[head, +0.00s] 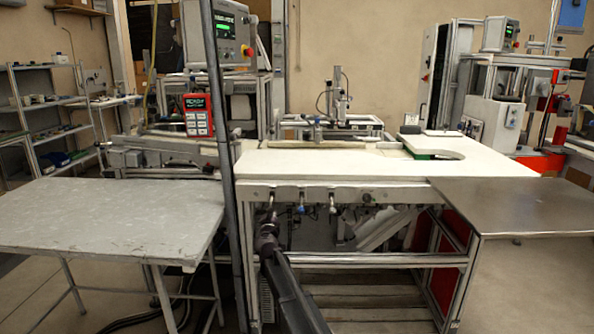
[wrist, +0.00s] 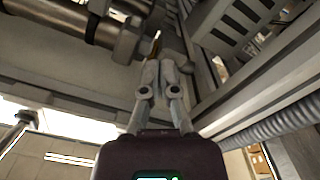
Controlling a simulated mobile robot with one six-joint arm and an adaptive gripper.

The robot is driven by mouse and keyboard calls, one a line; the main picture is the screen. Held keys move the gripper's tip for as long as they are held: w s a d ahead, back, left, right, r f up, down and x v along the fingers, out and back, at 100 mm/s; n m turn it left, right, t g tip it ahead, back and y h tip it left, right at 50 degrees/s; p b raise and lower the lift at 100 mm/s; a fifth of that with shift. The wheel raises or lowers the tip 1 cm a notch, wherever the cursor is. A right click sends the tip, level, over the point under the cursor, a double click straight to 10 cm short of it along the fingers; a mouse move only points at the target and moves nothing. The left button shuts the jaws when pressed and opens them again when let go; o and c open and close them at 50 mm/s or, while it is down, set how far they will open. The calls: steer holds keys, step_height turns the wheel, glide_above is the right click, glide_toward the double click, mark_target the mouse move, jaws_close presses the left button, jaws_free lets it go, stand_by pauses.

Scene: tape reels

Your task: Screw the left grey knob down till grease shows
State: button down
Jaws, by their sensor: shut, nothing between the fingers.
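Under the front edge of the white-topped bench (head: 300,166), a row of small fittings hangs in the head view. The leftmost is a small grey one (head: 271,199), with a blue one (head: 301,208) to its right; which is the grey knob named in the task is unclear at this size. My arm rises from the bottom of the head view to just below the leftmost fitting. In the wrist view my gripper (wrist: 158,66) is shut and empty, pointing up under the bench. I see no grease.
In the wrist view, a thick metal cylinder (wrist: 70,18) lies at upper left and a ribbed hose (wrist: 275,124) at right. Frame beams crowd the right side. In the head view, a dark upright post (head: 222,130) stands left of my arm, beside a grey table (head: 110,215).

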steer(key=shift+w, duration=0.5)
steer(key=shift+a+r, duration=0.25)
steer(key=shift+r, duration=0.05)
stand_by(0.8)
steer(key=shift+a+f, duration=0.2)
steer(key=shift+a, duration=0.1)
stand_by(0.3)
steer(key=shift+d+f, duration=0.1)
steer(key=shift+f, duration=0.05)
steer(key=shift+d+f+b, duration=0.15)
steer(key=shift+f+b, duration=0.05)
steer(key=shift+b, duration=0.1)
stand_by(0.4)
steer(key=s, duration=0.6)
stand_by(0.4)
